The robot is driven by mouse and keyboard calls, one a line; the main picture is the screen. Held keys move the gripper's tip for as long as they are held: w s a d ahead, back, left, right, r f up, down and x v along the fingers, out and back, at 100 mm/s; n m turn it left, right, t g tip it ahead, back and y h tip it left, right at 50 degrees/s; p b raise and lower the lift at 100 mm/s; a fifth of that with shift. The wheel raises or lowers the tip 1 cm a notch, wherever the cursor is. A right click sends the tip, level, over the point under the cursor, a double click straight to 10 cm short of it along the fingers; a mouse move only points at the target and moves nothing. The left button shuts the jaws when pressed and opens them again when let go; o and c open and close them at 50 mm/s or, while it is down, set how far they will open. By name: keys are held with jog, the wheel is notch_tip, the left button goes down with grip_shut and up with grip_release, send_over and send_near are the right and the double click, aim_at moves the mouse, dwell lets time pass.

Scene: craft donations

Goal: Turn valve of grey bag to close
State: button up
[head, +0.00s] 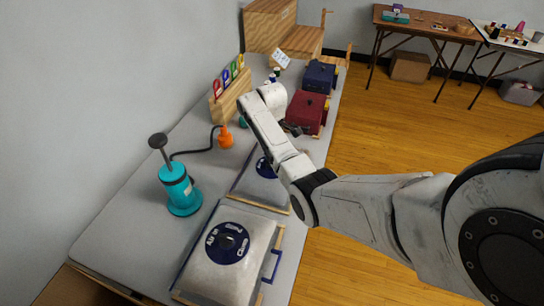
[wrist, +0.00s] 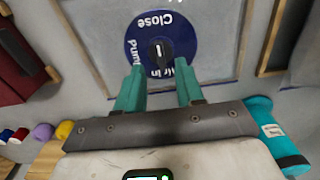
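The grey bag (head: 262,188) lies flat on the table, partly hidden by my arm in the head view; it also shows in the wrist view (wrist: 100,30). Its round blue valve dial (wrist: 185,38) carries the words "Close", "Pump" and "Air In". A dark knob (wrist: 160,50) with a white mark sits at the dial's centre; I cannot tell its exact setting. My gripper (wrist: 160,68) is open, its two teal fingers spread just below the knob in the picture, with nothing between them. I cannot tell how high they are above the dial. In the head view the fingers are hidden.
A second grey bag (head: 228,262) with a similar dial lies nearer. A teal pump (head: 182,190) with a hose and orange nozzle (head: 225,138) stands to the left. A red bag (head: 305,112) and a navy bag (head: 319,76) are farther back. A wooden rack (head: 232,96) stands by the wall.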

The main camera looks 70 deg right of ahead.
notch_tip(320, 180, up, 6)
dwell(0.4)
jog(key=shift+s, duration=0.1)
dwell(0.4)
